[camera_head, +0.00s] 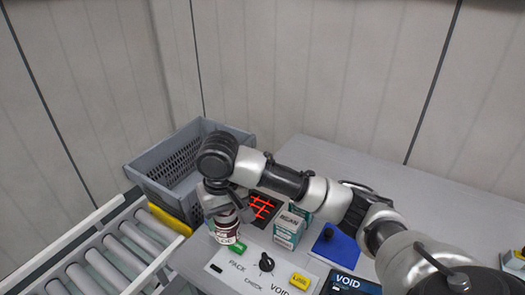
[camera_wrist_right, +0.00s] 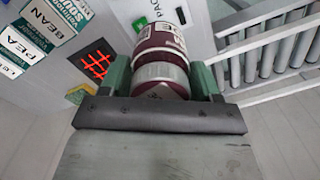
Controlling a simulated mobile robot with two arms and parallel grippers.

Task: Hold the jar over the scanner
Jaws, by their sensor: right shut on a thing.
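A dark red jar (camera_head: 228,232) with white label bands is in my right gripper (camera_head: 226,206). In the wrist view the jar (camera_wrist_right: 161,62) sits between the two green fingers of the right gripper (camera_wrist_right: 162,80), which is shut on it. The scanner (camera_head: 264,208) is a dark square with glowing red lines. In the head view the jar is left of and in front of the scanner, beside it. The scanner also shows in the wrist view (camera_wrist_right: 95,59), left of the jar. My left gripper is not in view.
A grey crate (camera_head: 160,190) stands behind left. A roller conveyor (camera_head: 105,262) runs along the left. Teal-and-white boxes (camera_head: 288,232) stand right of the scanner, near a blue mat (camera_head: 338,248). A panel with a black knob (camera_head: 266,262) and coloured buttons lies in front.

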